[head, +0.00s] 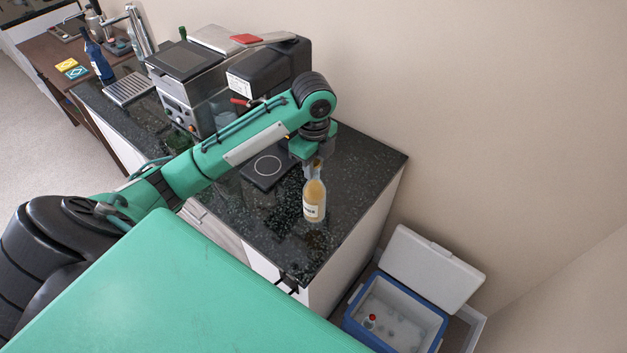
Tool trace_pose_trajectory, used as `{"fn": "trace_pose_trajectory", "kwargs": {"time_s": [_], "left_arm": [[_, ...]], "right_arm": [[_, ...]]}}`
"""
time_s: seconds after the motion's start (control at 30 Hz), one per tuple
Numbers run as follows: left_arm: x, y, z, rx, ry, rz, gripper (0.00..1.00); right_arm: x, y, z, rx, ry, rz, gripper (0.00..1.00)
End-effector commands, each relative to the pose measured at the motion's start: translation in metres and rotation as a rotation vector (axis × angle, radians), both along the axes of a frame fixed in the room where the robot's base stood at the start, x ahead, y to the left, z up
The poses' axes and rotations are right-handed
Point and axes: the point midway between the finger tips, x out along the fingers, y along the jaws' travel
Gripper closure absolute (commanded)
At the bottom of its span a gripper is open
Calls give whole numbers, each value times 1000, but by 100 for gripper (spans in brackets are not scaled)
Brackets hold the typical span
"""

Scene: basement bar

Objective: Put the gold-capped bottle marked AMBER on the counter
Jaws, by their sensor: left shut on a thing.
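The bottle (315,198) is clear with amber liquid and a white label whose lettering is too small to read surely. It is upright at the right part of the dark speckled counter (365,165). My left gripper (314,164) is above it, shut on its neck. The gripper hides the cap. I cannot tell whether the bottle's base touches the counter or is just above it. My right gripper is not in view.
An espresso machine (185,85) and a black appliance (268,70) stand behind my arm. A black square plate (268,168) lies left of the bottle. A blue cooler (395,312) with its white lid (432,268) open is on the right, holding a red-capped item. The counter's right end is clear.

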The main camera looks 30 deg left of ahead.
Motion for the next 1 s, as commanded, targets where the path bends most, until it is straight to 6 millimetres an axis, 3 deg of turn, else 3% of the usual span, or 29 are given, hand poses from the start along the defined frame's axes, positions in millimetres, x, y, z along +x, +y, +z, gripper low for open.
{"fn": "trace_pose_trajectory", "kwargs": {"time_s": [0.1, 0.4, 0.6, 0.97, 1.0], "left_arm": [[0, -1, -15, -3, 0, 1, 100], [0, -1, -33, -2, 0, 2, 100], [0, 0, -58, -1, 1, 1, 100], [0, 0, -63, 0, -2, 0, 100], [0, 0, -65, 0, 0, 0, 75]], "right_arm": [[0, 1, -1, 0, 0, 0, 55], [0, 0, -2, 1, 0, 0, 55], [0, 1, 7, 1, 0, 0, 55], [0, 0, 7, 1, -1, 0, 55], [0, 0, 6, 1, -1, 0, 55]]}}
